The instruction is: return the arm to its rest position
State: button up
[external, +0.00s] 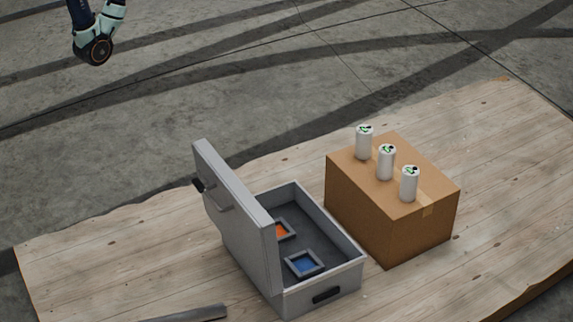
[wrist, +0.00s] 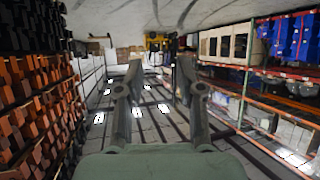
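My gripper (wrist: 161,72) shows in the wrist view with its two fingers apart and nothing between them. It points out over a warehouse aisle, away from the table. In the external view only a joint and link of my arm show at the top left, above the concrete floor and well clear of the table; the gripper itself is not visible there.
A grey case (external: 235,232) stands open on the wooden table (external: 130,232), with orange and blue square pieces inside. A cardboard box (external: 358,212) beside it carries three white cans (external: 386,163). Shelving (wrist: 250,105) flanks the aisle.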

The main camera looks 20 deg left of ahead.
notch_tip(320, 180, up, 30)
jog(key=p, duration=2.6)
jog(key=shift+f+p, duration=0.25)
jog(key=shift+p, duration=0.15)
